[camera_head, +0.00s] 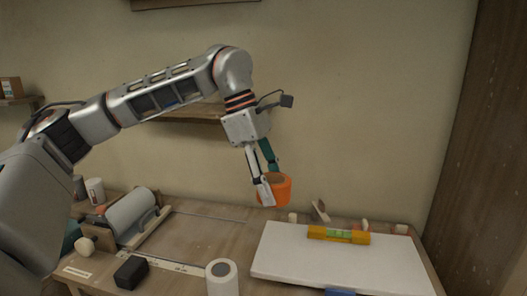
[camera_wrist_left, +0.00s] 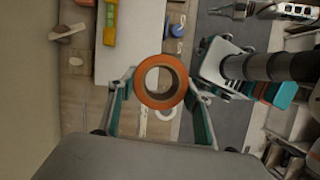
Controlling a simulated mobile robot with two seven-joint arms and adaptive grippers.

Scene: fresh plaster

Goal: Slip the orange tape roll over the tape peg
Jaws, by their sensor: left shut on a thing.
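The orange tape roll (camera_head: 284,190) is held up in the air above the bench, in front of the wall. My left gripper (camera_head: 267,184) is shut on it, one finger on each side. In the left wrist view the roll (camera_wrist_left: 146,98) shows as an orange ring between the fingertips (camera_wrist_left: 160,84), its hole facing the camera. I cannot make out the tape peg for certain in either view.
A white board (camera_head: 300,264) with a yellow level (camera_head: 338,235) lies on the bench at right. A white cylinder (camera_head: 222,282) stands at the front, beside a black block (camera_head: 131,272). A large grey roll (camera_head: 131,212) on a stand is at left. Free benchtop (camera_head: 205,236) shows between.

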